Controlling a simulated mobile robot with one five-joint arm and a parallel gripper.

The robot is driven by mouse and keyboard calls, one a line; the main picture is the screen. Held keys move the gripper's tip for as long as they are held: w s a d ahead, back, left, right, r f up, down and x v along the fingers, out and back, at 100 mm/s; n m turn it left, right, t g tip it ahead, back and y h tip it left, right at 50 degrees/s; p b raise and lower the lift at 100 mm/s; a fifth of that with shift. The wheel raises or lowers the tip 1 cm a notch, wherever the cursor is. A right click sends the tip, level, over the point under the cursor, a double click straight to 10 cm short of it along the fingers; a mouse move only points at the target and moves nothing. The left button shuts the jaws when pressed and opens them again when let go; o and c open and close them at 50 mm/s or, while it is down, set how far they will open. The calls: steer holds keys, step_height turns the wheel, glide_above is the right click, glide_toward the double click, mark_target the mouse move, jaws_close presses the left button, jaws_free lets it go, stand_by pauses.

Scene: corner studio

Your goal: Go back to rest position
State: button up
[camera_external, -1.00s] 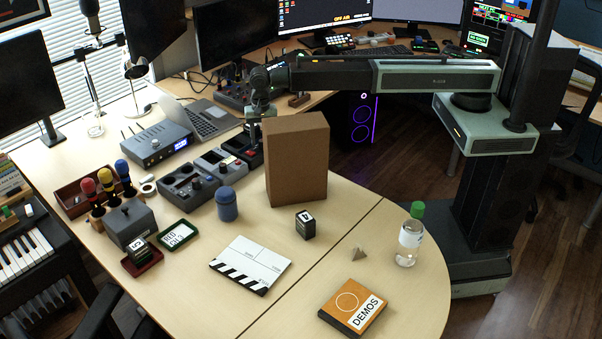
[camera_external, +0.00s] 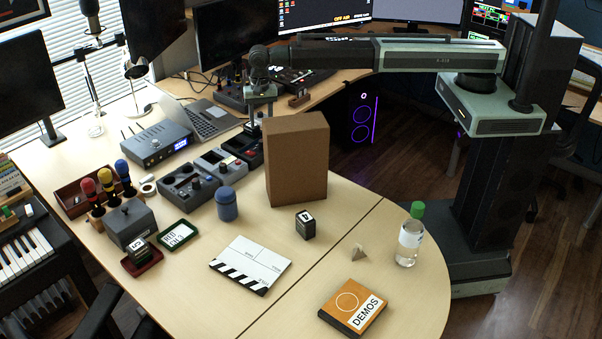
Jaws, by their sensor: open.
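My gripper (camera_external: 258,103) hangs at the far end of my outstretched arm, over the back part of the desk. It is behind and slightly left of the top of a brown cardboard box (camera_external: 297,160). The gripper is small in this view and its fingertips are partly hidden near the box's upper left edge. I see nothing held in it. My arm reaches level from my column at the right toward the left.
The desk holds a clapperboard (camera_external: 250,264), an orange DEMOS box (camera_external: 352,307), a green-capped bottle (camera_external: 410,238), a dark cube (camera_external: 305,225) and a blue jar (camera_external: 227,205). A laptop (camera_external: 205,120) and control boxes (camera_external: 188,186) lie left of the gripper. Monitors stand behind.

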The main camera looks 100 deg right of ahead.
steer(key=shift+s+a, duration=0.1)
steer(key=shift+a, duration=0.1)
steer(key=s+a+n, duration=0.1)
steer(key=s+n, duration=1.3)
steer(key=s, duration=1.2)
step_height(320, 180, down, 49)
steer(key=n+b, duration=0.2)
steer(key=b, duration=4.7)
steer(key=shift+w+f+n, duration=0.2)
steer(key=shift+w+n, duration=0.1)
steer(key=shift+w, duration=0.15)
steer(key=shift+a, duration=0.1)
